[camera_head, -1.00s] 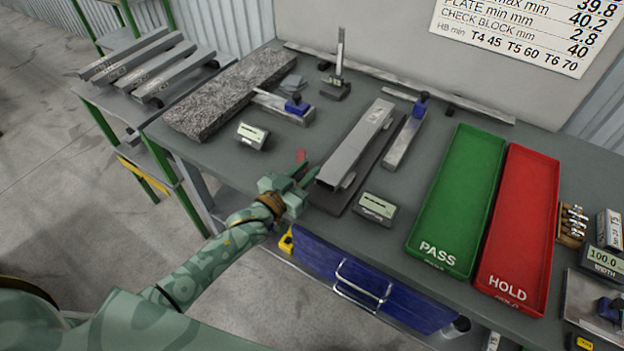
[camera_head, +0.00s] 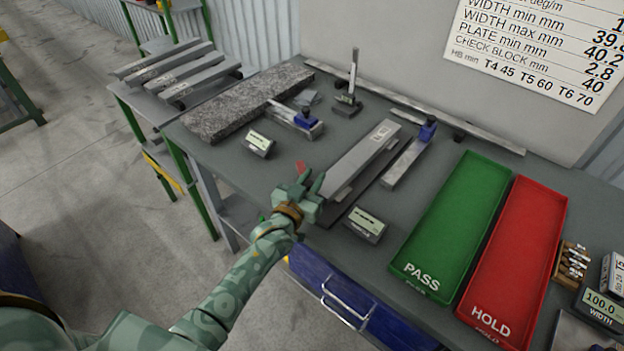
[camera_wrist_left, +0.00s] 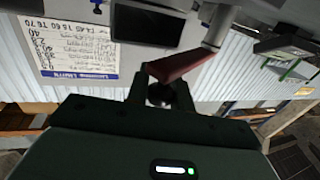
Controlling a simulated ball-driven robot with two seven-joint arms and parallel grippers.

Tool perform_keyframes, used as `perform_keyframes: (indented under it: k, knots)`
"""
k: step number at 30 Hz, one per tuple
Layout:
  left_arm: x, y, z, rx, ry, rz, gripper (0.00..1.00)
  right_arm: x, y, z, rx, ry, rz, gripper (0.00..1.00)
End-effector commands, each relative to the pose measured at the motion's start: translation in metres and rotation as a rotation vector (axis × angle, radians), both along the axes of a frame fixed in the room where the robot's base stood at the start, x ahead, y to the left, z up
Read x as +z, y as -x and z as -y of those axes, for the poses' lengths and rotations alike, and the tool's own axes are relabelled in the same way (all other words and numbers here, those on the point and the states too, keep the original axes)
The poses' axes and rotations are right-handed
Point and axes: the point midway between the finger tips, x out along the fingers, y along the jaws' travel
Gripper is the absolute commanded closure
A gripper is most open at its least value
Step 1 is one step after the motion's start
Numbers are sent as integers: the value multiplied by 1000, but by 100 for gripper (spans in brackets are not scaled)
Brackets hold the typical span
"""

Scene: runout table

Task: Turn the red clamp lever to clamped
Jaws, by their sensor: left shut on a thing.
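The red clamp lever (camera_head: 302,168) shows as a small red piece just beyond my left gripper, at the near left end of the grey bar fixture (camera_head: 362,160). In the left wrist view the lever (camera_wrist_left: 180,64) runs from a grey post down to my fingers. My left gripper (camera_head: 300,187) is shut on the lever's end; in the wrist view the fingers (camera_wrist_left: 160,92) close around it beside a dark round part. The gripper hides most of the lever in the head view. My right gripper is not in view.
A small display (camera_head: 366,223) stands right of my gripper, another (camera_head: 258,143) behind it to the left. A granite slab (camera_head: 245,102) lies at the back left. Green PASS (camera_head: 455,215) and red HOLD (camera_head: 515,250) trays lie right. Blue drawer fronts (camera_head: 330,290) sit below the table edge.

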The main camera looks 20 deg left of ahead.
Motion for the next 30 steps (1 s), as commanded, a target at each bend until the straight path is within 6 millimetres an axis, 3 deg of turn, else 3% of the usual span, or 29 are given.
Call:
perform_keyframes:
  k: [4,5,6,7,15,19,23,30]
  knots:
    - [0,0,0,0,2,1,100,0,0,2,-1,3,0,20]
    - [0,0,0,0,2,1,69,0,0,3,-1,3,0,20]
    - [0,0,-1,0,2,1,58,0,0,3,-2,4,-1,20]
    - [0,0,-1,0,2,1,55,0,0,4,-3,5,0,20]
    - [0,1,-1,0,1,0,55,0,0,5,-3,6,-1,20]
    - [0,12,-2,0,0,-1,55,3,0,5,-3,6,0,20]
    - [1,39,-5,0,1,-2,55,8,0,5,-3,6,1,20]
    - [0,106,-13,0,0,-4,55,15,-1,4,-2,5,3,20]
